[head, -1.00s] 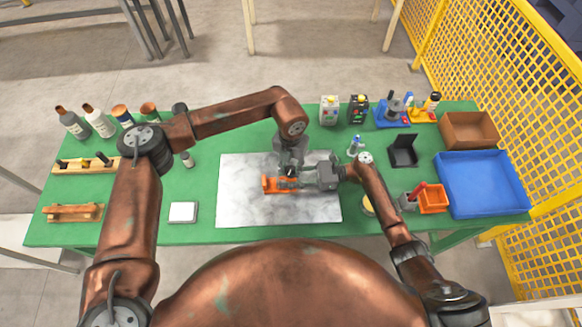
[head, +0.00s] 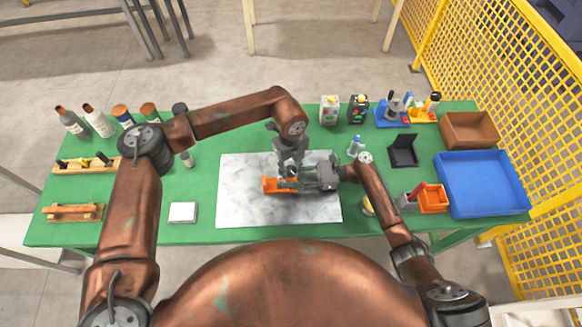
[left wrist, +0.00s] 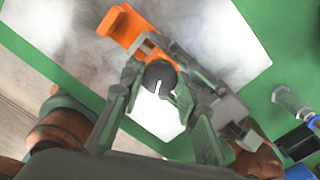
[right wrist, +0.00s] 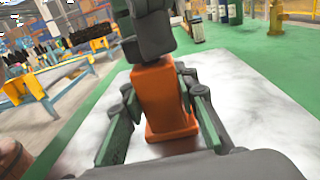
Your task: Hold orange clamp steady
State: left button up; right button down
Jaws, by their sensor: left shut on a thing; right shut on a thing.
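The orange clamp (head: 271,185) lies on the pale marbled mat (head: 240,205). My right gripper (right wrist: 160,105) has its fingers on both sides of the clamp's orange body (right wrist: 158,90), shut on it. My left gripper (left wrist: 155,85) comes down from above, its fingers shut around a dark round knob (left wrist: 159,74) with a white slot. The knob sits beside the clamp's orange part (left wrist: 124,27) in the left wrist view. In the head view both grippers hide much of the clamp, and the knob's join to it cannot be made out.
The green table (head: 150,232) carries bottles (head: 97,120) and wooden racks (head: 75,212) at the left. A blue tray (head: 480,205), a brown box (head: 470,130) and a small orange bin (head: 432,200) stand at the right. The mat around the clamp is mostly clear.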

aim_at(291, 170)
pick_arm(q)
jog(key=n, duration=0.4)
jog(key=shift+n, duration=0.3)
jog(key=n, duration=0.4)
jog(key=shift+d+n, duration=0.1)
jog(key=shift+n, duration=0.3)
pick_arm(e)
jog(key=shift+s+a, duration=0.1)
pick_arm(q)
jog(key=o, duration=1.2)
jog(key=shift+c, duration=0.2)
notch_tip(291, 170, up, 12)
pick_arm(e)
jog(key=c, duration=1.4)
grip_release()
jog(key=shift+c, duration=0.2)
